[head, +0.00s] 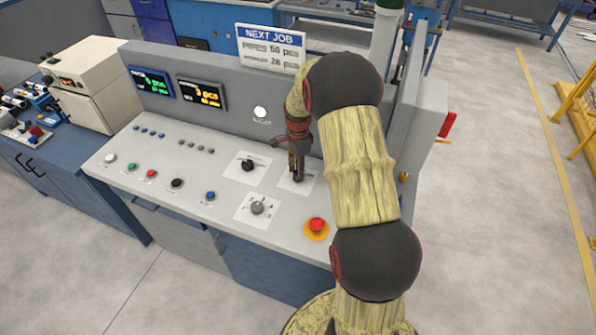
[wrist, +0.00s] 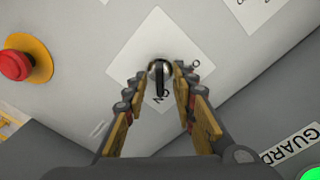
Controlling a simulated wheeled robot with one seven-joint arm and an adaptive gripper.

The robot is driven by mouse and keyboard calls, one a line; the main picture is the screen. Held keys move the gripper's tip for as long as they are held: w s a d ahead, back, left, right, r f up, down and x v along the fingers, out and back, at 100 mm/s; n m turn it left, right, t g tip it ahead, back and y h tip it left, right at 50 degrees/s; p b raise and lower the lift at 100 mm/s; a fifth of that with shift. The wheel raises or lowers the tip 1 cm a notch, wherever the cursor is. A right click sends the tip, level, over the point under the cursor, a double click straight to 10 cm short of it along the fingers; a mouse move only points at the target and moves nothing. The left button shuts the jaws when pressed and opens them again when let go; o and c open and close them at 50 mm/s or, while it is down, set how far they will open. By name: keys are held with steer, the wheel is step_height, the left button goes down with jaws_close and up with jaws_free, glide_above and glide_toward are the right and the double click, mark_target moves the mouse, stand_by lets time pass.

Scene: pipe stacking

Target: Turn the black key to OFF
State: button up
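The black key (wrist: 161,80) sits in a round switch on a white label plate (wrist: 128,62) in the wrist view. Its handle points down the picture, towards the printed "ON". Another marking, starting with "O", is partly hidden by the right finger. My gripper (wrist: 160,74) is open, with one finger on each side of the key and a visible gap to it. In the head view my gripper (head: 296,160) is low over the right-hand white plate (head: 310,184) on the grey console, and it largely hides the key.
A red emergency button on a yellow base (head: 316,226) stands close by. A black knob (head: 248,165) and a grey knob (head: 257,207) sit on plates to the left. The console's upright panel (head: 240,100) rises behind, with two displays and a "NEXT JOB" sign (head: 270,48).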

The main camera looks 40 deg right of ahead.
steer(key=shift+f, duration=0.25)
steer(key=shift+c, duration=0.6)
jaws_close()
